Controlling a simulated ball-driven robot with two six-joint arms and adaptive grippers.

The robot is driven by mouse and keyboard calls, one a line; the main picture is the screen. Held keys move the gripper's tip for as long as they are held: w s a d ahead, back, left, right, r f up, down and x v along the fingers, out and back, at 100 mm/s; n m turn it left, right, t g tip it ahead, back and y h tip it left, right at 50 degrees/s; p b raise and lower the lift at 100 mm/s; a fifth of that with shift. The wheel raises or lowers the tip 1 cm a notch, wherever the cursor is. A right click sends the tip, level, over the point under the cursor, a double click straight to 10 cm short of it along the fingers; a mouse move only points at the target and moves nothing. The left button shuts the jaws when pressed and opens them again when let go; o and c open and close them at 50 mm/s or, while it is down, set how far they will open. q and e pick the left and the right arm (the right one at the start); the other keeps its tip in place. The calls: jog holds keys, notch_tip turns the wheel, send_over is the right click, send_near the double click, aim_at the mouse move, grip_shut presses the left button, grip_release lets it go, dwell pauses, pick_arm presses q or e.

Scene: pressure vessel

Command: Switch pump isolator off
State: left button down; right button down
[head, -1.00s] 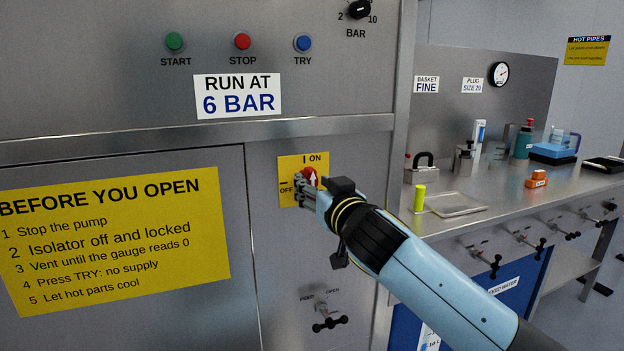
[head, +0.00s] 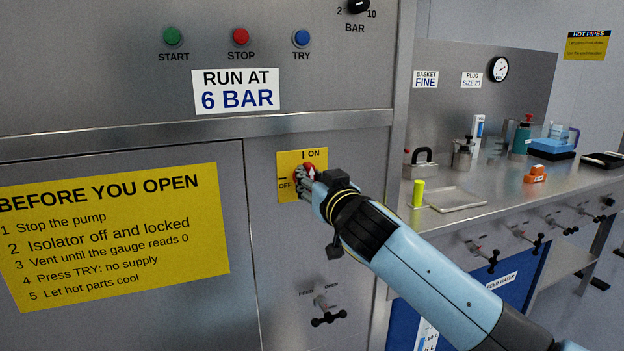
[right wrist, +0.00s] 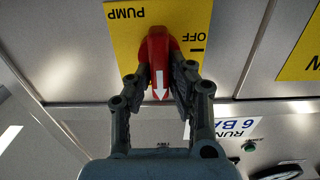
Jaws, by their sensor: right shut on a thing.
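The pump isolator is a red handle (head: 308,169) with a white arrow, on a yellow plate (head: 289,158) marked ON at the top and OFF at the left. The arrow points up, toward ON. In the right wrist view, turned upside down, the red handle (right wrist: 158,52) stands between my fingers, its arrow pointing down the picture, away from the word PUMP. OFF shows to its right. My right gripper (head: 309,184) is shut on the handle, with a finger on each side (right wrist: 160,82). The fingers hide part of the handle in the head view. My left gripper is not in view.
START, STOP (head: 240,37) and TRY buttons sit above on the panel. A feed valve handle (head: 328,318) sticks out below the isolator. At right is a bench (head: 480,195) with a yellow-green cylinder (head: 418,194), a tray and other items; several valves stick out below its front.

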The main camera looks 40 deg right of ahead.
jog(key=shift+w+a+f+n+p, duration=0.15)
jog(key=shift+n+p, duration=0.4)
jog(key=shift+n, duration=2.4)
jog(key=shift+s+a+f+n+p, duration=0.15)
jog(key=shift+n+p, duration=0.4)
jog(key=shift+n, duration=2.45)
jog(key=shift+w+a+f+n+p, duration=0.1)
jog(key=shift+a+f+n+p, duration=0.3)
jog(key=shift+n, duration=2.55)
jog(key=shift+d+r, duration=0.1)
jog(key=shift+d, duration=0.05)
jog(key=c, duration=1.2)
grip_release()
jog(key=shift+c, duration=0.2)
